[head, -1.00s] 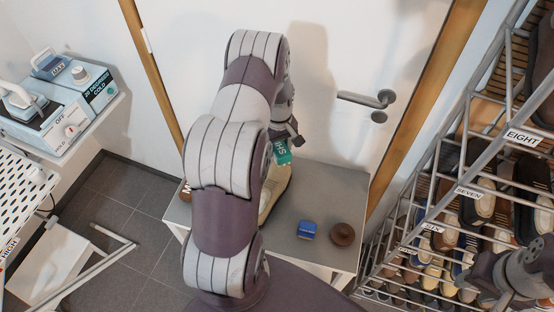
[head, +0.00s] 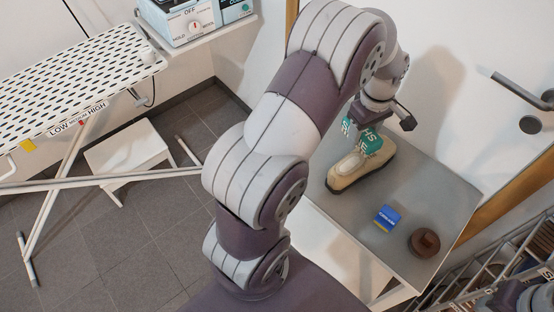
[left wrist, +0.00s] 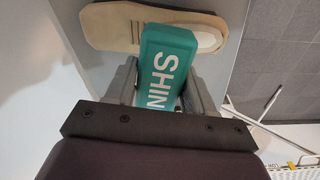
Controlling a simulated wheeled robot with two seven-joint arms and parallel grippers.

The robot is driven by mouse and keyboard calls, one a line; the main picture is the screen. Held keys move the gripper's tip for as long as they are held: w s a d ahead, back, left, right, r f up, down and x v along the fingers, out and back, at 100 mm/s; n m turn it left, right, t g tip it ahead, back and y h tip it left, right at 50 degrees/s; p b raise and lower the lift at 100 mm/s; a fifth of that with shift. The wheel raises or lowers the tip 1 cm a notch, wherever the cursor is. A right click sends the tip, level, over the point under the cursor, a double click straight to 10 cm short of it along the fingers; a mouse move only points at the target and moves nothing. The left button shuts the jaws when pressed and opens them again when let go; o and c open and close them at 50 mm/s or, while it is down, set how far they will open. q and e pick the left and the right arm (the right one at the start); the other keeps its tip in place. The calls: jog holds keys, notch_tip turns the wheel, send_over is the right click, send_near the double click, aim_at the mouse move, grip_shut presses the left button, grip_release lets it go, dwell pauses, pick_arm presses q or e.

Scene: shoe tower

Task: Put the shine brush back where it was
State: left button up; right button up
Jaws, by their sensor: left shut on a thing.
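The shine brush (head: 370,143) is a teal block with white lettering, seen over a beige shoe (head: 350,172) on the grey table. My left gripper (head: 388,116) is shut on the brush; its fingers stand on both sides of it in the left wrist view (left wrist: 165,88). There the lettering on the brush (left wrist: 165,65) reads "SHIN", and the shoe (left wrist: 110,27) lies behind it. I cannot tell whether the brush touches the shoe. My right gripper (head: 520,297) shows only partly at the lower right edge; its jaws are unclear.
The grey table (head: 440,185) also bears a small blue and yellow block (head: 387,218) and a round brown object (head: 424,242). A metal shoe rack (head: 490,270) stands at the right. An ironing board (head: 70,85) and a white stool (head: 127,150) are at the left.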

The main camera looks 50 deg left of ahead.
pick_arm(q)
jog(key=shift+s+a+r+n, duration=0.15)
jog(key=shift+s+a+n, duration=0.25)
jog(key=shift+s+n, duration=0.45)
jog(key=shift+n, duration=0.05)
jog(key=a+f, duration=0.2)
jog(key=a, duration=0.1)
jog(key=s+a+f, duration=0.1)
jog(key=a+f, duration=0.1)
jog(key=a, duration=0.2)
jog(key=a+f, duration=0.3)
jog(key=a, duration=0.1)
jog(key=shift+s, duration=0.25)
jog(key=shift+a+f, duration=0.25)
jog(key=shift+f, duration=1.9)
jog(key=shift+s+f+b, duration=0.1)
jog(key=shift+f+b, duration=0.05)
jog(key=shift+b, duration=0.2)
